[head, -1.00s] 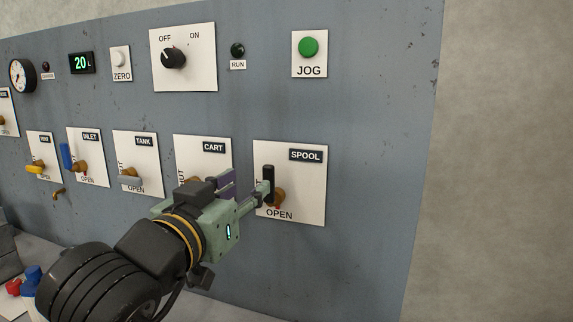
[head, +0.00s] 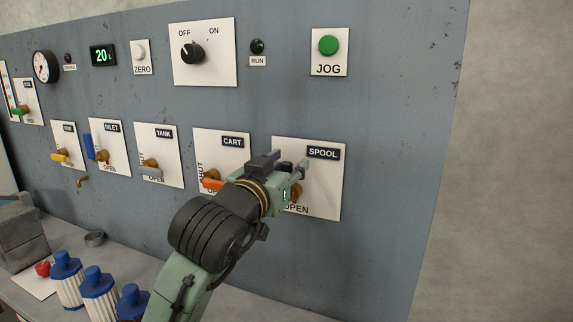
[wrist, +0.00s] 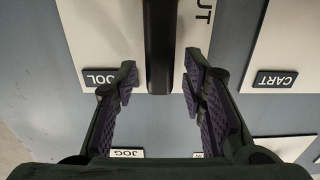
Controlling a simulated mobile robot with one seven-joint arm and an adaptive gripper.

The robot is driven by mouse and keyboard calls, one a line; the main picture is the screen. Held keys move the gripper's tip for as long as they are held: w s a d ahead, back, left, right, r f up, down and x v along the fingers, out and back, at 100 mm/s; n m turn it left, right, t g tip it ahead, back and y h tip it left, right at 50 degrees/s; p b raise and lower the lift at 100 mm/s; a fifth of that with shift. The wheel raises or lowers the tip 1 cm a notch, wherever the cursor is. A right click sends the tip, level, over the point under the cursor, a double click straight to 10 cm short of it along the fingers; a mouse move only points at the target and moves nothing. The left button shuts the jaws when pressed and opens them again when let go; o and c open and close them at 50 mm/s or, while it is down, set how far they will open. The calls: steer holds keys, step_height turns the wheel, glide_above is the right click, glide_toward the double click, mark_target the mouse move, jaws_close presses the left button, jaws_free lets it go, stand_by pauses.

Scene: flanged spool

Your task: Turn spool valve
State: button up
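The spool valve's black lever (wrist: 160,45) stands between my fingers in the wrist view, with a gap on each side. In the head view, its dark tip (head: 287,166) shows beside my gripper, and it looks upright. The brass hub (head: 296,192) is partly hidden by my gripper. The white SPOOL plate (head: 325,185) lies behind, with OPEN at its bottom. My gripper (head: 294,172) is open around the lever. Its purple-padded fingertips also show in the wrist view (wrist: 159,85).
The CART valve (head: 212,181) with an orange lever is close on the left, partly behind my gripper. The JOG button (head: 328,46) and OFF/ON switch (head: 191,53) sit above. The panel right of SPOOL is bare. Blue-capped filters (head: 98,280) stand on the bench at lower left.

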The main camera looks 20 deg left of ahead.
steer(key=shift+c, duration=0.2)
jaws_close()
stand_by(0.6)
